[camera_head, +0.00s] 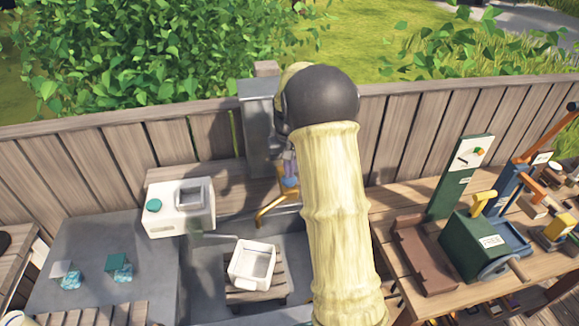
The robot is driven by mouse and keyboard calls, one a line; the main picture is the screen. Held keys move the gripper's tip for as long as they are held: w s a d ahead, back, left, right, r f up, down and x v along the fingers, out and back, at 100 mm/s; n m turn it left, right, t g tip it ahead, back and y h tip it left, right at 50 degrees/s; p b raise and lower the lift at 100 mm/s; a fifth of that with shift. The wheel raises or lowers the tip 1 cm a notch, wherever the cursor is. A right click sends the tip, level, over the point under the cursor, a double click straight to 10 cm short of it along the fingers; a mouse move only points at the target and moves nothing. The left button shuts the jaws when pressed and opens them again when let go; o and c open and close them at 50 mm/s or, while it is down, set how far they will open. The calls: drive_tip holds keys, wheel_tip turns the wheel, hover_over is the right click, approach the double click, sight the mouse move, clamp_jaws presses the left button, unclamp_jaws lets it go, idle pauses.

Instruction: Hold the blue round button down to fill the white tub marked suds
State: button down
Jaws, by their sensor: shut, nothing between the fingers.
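My gripper (289,172) is small in view, pointing down beside my pale arm, with its fingers shut and empty. A small blue thing (290,183), which looks like the blue button, shows right at the fingertips on an orange-yellow fixture (272,209). I cannot tell whether the fingers touch it or whether it is pressed down. The white tub (239,278) sits on a wooden slatted stand to the lower left of the gripper. Its marking is not readable, and no liquid in it can be made out.
A white box (180,222) with a teal round button (154,205) stands left of the gripper. A grey post (258,120) rises behind by the fence. On the right, a wooden bench carries a green machine (474,245) and other gear. My arm hides the middle.

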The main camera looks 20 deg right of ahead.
sight(289, 180)
drive_tip(key=shift+f, duration=0.3)
drive_tip(key=shift+s+a, duration=0.1)
drive_tip(key=shift+f+b, duration=0.5)
drive_tip(key=shift+f, duration=0.4)
drive_tip(key=shift+s, duration=0.1)
drive_tip(key=shift+s+f, duration=0.1)
drive_tip(key=shift+f, duration=0.1)
idle(1.2)
